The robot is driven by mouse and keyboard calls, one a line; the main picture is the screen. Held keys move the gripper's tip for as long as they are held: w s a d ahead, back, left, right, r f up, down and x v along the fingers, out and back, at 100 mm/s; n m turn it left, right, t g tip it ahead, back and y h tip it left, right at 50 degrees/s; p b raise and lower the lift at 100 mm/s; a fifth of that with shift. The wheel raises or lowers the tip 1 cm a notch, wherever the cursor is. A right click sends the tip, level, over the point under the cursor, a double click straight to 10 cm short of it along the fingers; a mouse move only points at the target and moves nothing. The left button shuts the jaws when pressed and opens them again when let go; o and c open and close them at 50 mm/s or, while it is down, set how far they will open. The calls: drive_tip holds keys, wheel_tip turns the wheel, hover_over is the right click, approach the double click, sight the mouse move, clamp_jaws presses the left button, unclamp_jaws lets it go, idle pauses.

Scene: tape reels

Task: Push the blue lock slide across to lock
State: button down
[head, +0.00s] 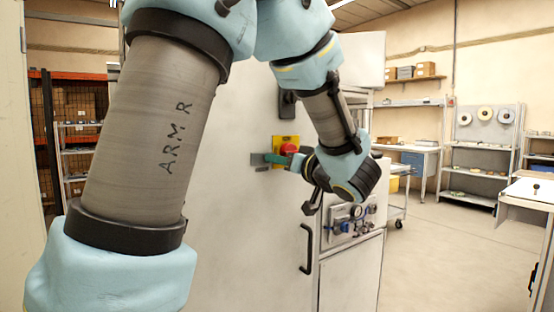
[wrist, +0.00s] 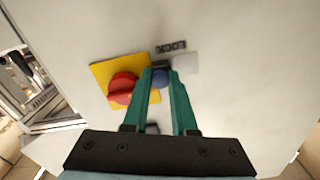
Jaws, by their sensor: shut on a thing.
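The blue lock slide (wrist: 160,78) shows as a small round blue knob on the pale cabinet front in the wrist view. My gripper (wrist: 162,71) has its green fingertips closed on either side of the knob, shut on it. In the head view my gripper (head: 268,158) reaches the cabinet front beside a grey metal piece. The blue knob is hidden there behind the fingers. A small dark label (wrist: 171,46) sits just above the fingertips in the wrist view, its lettering too small to read.
A red rotary knob (wrist: 122,89) on a yellow plate (wrist: 103,72) sits close to the left of my fingers; the red knob (head: 288,149) also shows in the head view. A black door handle (head: 307,248) and a panel with gauges (head: 350,222) lie lower.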

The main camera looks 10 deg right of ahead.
drive_tip(key=c, duration=0.7)
unclamp_jaws()
drive_tip(key=shift+d, duration=0.2)
